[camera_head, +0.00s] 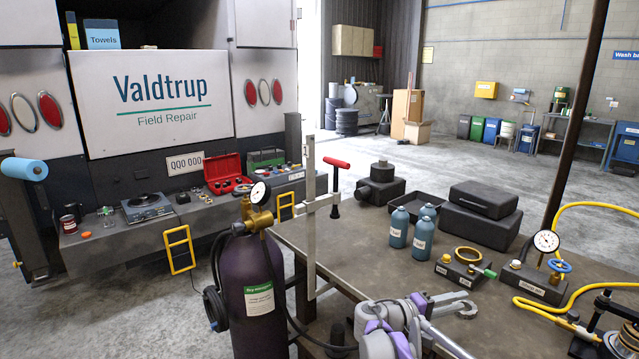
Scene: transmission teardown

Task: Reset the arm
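My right arm, light grey with purple joints, shows at the bottom middle, in front of the workbench (330,240). Its links look folded close together near the bench's front edge. My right gripper (462,305) seems to be at the far end of these links, low over the bench top. Its fingers are too small and too mixed with the links to tell whether they are open or shut. I see nothing clearly held in it. My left gripper is not in view.
A purple gas cylinder (255,300) with a gauge stands left of the bench. On the bench are blue bottles (399,228), black cases (480,225), a brass ring block (466,265), a gauge block (535,280) and a yellow hose (590,300). A T-handled tool (336,163) stands at the far left edge.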

